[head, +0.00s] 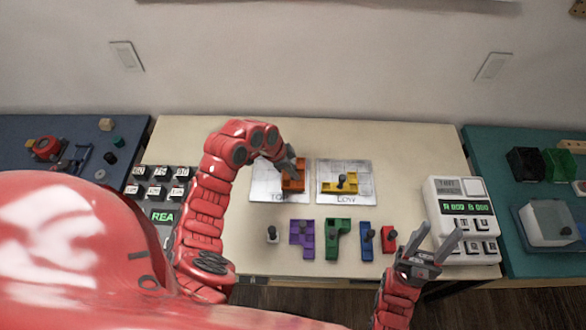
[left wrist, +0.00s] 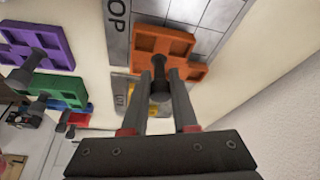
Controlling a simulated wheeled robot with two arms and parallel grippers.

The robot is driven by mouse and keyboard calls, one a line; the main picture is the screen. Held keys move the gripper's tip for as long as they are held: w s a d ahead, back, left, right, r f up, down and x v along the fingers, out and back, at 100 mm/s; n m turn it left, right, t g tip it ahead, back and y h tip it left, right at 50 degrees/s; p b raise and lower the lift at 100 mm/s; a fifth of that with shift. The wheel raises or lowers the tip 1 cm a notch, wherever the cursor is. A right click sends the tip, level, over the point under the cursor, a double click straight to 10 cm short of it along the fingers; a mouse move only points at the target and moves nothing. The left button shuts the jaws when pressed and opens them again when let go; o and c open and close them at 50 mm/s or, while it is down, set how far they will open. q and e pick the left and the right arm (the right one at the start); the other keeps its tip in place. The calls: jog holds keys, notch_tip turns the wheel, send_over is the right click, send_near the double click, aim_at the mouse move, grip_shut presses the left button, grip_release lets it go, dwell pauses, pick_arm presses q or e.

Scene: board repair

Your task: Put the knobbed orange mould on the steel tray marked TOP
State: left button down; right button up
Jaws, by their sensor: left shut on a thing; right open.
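The orange mould (head: 296,183) is at the right part of the steel tray marked TOP (head: 262,180). In the left wrist view, the orange mould (left wrist: 170,48) has a dark knob between the fingers of my left gripper (left wrist: 162,85), which is shut on that knob. In the head view my left gripper (head: 289,163) covers part of the mould. I cannot tell if the mould rests on the tray or hangs just above it. My right gripper (head: 436,243) is open and empty near the front right of the table.
The steel tray marked LOW (head: 326,170) holds a yellow mould (head: 341,185). A white meter box (head: 460,215) stands at right, a keypad box (head: 160,195) at left.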

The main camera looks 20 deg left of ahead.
pick_arm(q)
jog(key=shift+f+b, duration=0.4)
jog(key=shift+f, duration=0.05)
dwell(0.4)
jog(key=c, duration=0.6)
grip_release()
jog(key=b+v, duration=0.1)
jog(key=v, duration=0.5)
jog(key=shift+a, duration=0.2)
jog(key=p+v, duration=0.1)
jog(key=v, duration=1)
jog(key=shift+s, duration=0.15)
jog(key=shift+r, duration=0.1)
